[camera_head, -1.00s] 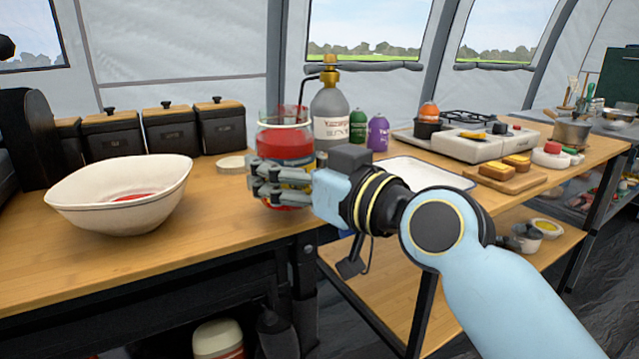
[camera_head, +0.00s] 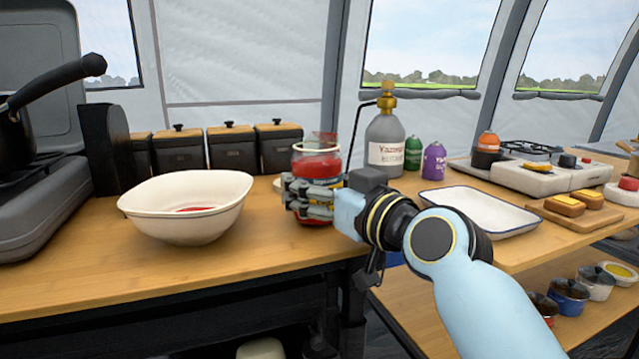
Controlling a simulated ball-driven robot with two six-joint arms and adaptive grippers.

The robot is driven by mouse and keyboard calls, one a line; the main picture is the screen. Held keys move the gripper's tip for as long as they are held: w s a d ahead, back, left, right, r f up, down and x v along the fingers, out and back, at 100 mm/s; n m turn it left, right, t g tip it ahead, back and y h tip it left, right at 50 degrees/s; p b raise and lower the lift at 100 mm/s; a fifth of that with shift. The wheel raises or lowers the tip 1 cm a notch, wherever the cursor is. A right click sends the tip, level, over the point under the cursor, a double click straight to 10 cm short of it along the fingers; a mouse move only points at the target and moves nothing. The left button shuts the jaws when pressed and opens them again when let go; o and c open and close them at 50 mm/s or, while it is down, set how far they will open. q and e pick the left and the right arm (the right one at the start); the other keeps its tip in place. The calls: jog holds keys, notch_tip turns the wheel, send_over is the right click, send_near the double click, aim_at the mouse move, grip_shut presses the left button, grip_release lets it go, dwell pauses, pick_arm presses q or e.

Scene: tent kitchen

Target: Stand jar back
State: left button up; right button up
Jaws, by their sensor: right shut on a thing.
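The jar (camera_head: 318,163) is clear glass with red contents and a dark label band, and it is upright at the counter's right end. My right gripper (camera_head: 308,196) is shut on the jar from the right, its fingers across the lower part. The fingers hide part of the label, and I cannot tell whether the jar's base touches the counter. Something thin and dark rises by the jar's right side. My left gripper is not in view.
A white bowl (camera_head: 187,206) with some red inside stands left of the jar. Dark canisters (camera_head: 232,148) line the back. A grey bottle (camera_head: 385,143) and a white tray (camera_head: 482,211) are to the right. The wooden counter front (camera_head: 150,262) is clear.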

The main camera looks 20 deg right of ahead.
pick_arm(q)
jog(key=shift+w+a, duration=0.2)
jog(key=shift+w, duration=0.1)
pick_arm(e)
jog(key=o, duration=1.2)
jog(key=shift+f, duration=0.25)
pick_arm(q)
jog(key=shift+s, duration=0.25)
pick_arm(e)
jog(key=o, duration=0.6)
jog(key=shift+c, duration=0.2)
jog(key=shift+r, duration=0.2)
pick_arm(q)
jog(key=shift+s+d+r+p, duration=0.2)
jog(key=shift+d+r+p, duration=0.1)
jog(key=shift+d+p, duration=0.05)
pick_arm(e)
jog(key=v, duration=1.2)
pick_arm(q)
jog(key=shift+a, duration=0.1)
